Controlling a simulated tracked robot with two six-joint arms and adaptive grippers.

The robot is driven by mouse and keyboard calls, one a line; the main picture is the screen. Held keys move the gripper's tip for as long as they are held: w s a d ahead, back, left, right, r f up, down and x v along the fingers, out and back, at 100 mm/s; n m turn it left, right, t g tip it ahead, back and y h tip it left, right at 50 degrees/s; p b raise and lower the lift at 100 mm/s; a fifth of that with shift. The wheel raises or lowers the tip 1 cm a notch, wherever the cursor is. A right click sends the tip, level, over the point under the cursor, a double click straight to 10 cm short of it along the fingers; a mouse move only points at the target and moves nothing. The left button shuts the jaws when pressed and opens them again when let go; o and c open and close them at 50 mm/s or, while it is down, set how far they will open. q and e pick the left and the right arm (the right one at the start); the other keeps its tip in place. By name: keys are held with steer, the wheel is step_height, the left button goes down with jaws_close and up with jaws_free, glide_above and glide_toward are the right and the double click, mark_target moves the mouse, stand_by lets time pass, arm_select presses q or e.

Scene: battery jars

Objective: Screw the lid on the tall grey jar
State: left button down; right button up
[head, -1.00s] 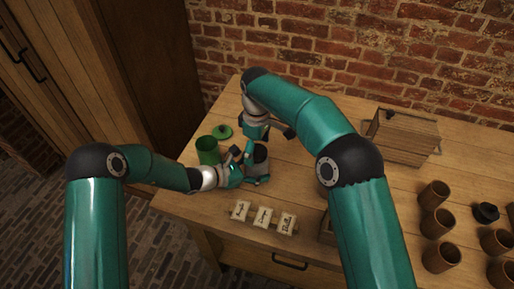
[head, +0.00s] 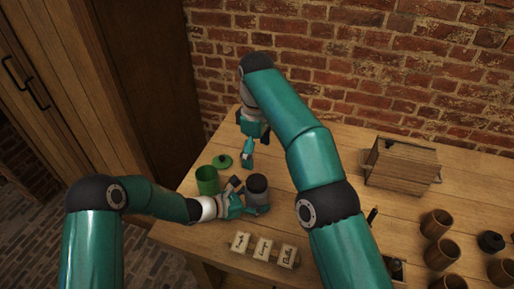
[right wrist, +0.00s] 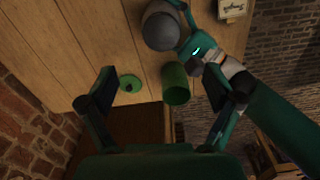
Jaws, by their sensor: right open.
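The tall grey jar (head: 257,187) stands upright on the table in the head view. It also shows at the top of the right wrist view (right wrist: 158,31). Its top is a plain darker grey; I cannot tell whether a lid is on it. My left gripper (head: 246,197) has its fingers around the jar and appears shut on it. My right gripper (head: 256,148) is open and empty, above the table behind the jar. In the right wrist view its fingers are wide apart with nothing between them.
An open green jar (head: 208,181) stands left of the grey jar, with a green knobbed lid (head: 222,161) flat behind it. Lettered tags (head: 263,249) lie in front. A wooden crate (head: 402,164), brown cups (head: 437,223) and a black lid (head: 490,241) are on the right.

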stand_by(0.4)
arm_select(q)
jaws_free()
stand_by(0.4)
steer(key=v, duration=1.1)
steer(key=shift+a+r, duration=0.1)
steer(key=shift+a, duration=0.25)
steer(key=shift+s+a, duration=0.1)
steer(key=shift+s, duration=0.05)
